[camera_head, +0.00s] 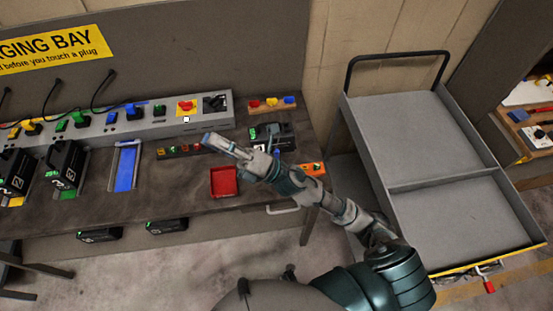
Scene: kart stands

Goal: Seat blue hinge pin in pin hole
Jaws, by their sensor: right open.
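No blue hinge pin can be made out for certain. A small blue piece (289,99) sits beside red and yellow ones on a wooden block at the back right of the bench. I cannot tell whether it is the pin. No pin hole can be made out. My right gripper (210,139) is open, reaching over the bench from the lower right, above the area between the red tray and the grey power strip. Nothing shows clearly between its fingers. Its arm hides part of the bench's right end. My left gripper is not in view.
The dark bench (150,200) carries a red tray (224,182), a blue-lined tray (126,168), black battery packs and a grey power strip (150,128) with plugs. A grey two-bay cart (400,120) stands at right, with a red tag (489,286) hanging at its front.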

